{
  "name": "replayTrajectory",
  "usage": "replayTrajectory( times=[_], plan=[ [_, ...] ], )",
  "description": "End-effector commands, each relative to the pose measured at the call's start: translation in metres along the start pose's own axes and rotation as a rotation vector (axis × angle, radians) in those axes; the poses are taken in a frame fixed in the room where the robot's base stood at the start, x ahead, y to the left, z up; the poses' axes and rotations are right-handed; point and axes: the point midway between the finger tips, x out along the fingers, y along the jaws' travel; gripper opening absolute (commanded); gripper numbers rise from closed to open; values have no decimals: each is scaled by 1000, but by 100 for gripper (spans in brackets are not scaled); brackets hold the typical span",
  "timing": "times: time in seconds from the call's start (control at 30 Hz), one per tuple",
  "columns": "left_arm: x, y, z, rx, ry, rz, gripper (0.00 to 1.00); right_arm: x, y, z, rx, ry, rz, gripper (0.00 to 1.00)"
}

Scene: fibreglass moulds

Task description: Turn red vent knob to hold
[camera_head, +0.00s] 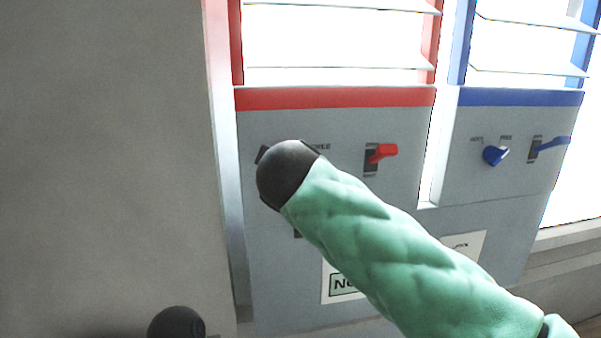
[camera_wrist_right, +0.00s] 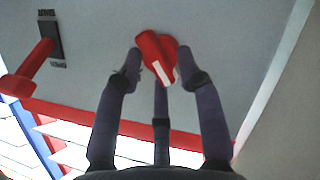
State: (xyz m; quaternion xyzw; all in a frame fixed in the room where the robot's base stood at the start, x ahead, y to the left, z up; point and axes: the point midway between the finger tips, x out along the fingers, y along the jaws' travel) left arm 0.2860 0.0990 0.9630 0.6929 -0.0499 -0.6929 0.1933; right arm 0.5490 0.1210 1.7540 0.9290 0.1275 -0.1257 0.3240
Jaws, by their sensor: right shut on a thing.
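The red vent knob (camera_wrist_right: 158,52) is on the grey panel in the right wrist view, with a white pointer stripe on its face. My right gripper (camera_wrist_right: 161,68) is shut on it, with fingers on both sides and a third behind. A label, apparently FREE (camera_head: 320,147), shows just right of that end. The hold label is hidden, so I cannot tell which setting the stripe points to.
A red lever (camera_head: 382,152) in a dark slot stands right of the knob. A similar blue panel (camera_head: 520,97) with a blue knob (camera_head: 494,155) and blue lever (camera_head: 553,143) stands further right. White slats (camera_head: 340,68) are above. A plain grey wall (camera_head: 100,150) is at left.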

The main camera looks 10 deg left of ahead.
Motion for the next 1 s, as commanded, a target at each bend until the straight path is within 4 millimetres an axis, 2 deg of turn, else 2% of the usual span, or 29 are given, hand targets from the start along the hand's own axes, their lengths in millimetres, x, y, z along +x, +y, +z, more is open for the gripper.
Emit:
replayTrajectory(
  times=[0.4,0.93,0.97,1.0],
  plan=[
    [8,-3,0,0,0,0,40,0,0,0,-162,-1,72,4],
    [8,-3,0,0,0,0,40,-1,2,-2,-179,3,83,4],
    [8,-3,0,0,0,0,40,-1,2,-2,-179,3,83,43],
    [8,-3,0,0,0,0,40,-2,2,-2,-178,3,83,49]
  ],
)
